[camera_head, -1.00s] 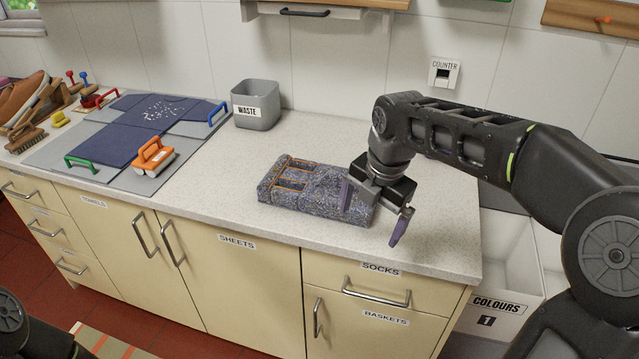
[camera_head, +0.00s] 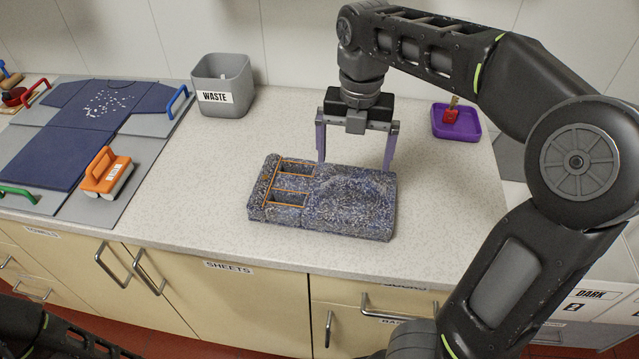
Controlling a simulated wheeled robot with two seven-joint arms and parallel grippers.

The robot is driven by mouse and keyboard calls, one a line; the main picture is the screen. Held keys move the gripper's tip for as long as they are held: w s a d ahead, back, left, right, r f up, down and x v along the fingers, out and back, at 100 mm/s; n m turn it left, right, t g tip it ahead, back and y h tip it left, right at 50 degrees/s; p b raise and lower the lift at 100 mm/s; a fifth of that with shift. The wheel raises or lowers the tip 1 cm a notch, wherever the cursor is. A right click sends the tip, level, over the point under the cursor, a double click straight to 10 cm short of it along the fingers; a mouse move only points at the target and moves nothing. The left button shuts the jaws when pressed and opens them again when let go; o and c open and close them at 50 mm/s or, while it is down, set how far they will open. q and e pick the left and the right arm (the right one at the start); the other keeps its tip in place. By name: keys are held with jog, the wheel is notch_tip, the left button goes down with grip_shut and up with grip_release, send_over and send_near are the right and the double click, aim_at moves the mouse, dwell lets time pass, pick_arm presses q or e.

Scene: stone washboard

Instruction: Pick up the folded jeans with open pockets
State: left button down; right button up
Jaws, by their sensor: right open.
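The folded jeans (camera_head: 345,205) lie flat on the counter as a thick, speckled dark-blue block. Two open pockets (camera_head: 289,182) edged in orange stitching show at their left end. My right gripper (camera_head: 354,168) points down with its purple fingers spread wide, over or just behind the far edge of the jeans. Nothing is between the fingers, and I cannot tell whether the tips touch the cloth. My left gripper is out of view; only dark parts of my body show at the lower left.
A grey waste bin (camera_head: 222,85) stands at the back wall. An orange-handled brush (camera_head: 106,173) rests on the grey folding board (camera_head: 150,126) at left. A purple tray (camera_head: 456,121) with a small red item sits at back right. The counter (camera_head: 210,170) around the jeans is clear.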

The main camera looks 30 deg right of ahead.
aim_at(354, 181)
jog(key=shift+s, duration=0.15)
jog(key=shift+f, duration=1.35)
jog(key=shift+d+f+p, duration=0.2)
jog(key=shift+f+p, duration=0.25)
jog(key=shift+f, duration=2.1)
jog(key=c, duration=2.2)
